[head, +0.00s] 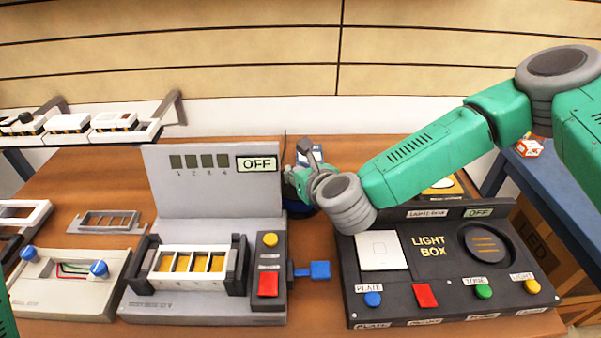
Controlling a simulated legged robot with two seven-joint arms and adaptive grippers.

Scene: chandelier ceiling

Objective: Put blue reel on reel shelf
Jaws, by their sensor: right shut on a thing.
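My right gripper (304,168) is at the middle of the table, just right of the grey machine with the OFF panel. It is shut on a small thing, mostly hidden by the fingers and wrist. Blue shows beside the fingers and low behind the wrist, and I take the held thing to be the blue reel (315,155), though its shape is not clear. A raised shelf (150,130) at the back left carries several white blocks with striped fronts; I cannot tell whether it is the reel shelf. My left gripper is out of view.
The grey machine (215,195) holds a white frame with yellow slots; a blue handle (319,270) sticks out to its right. The black light box (450,260) stands front right under my right arm. A wired tray (70,280) lies front left. Bare wood shows at the back left.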

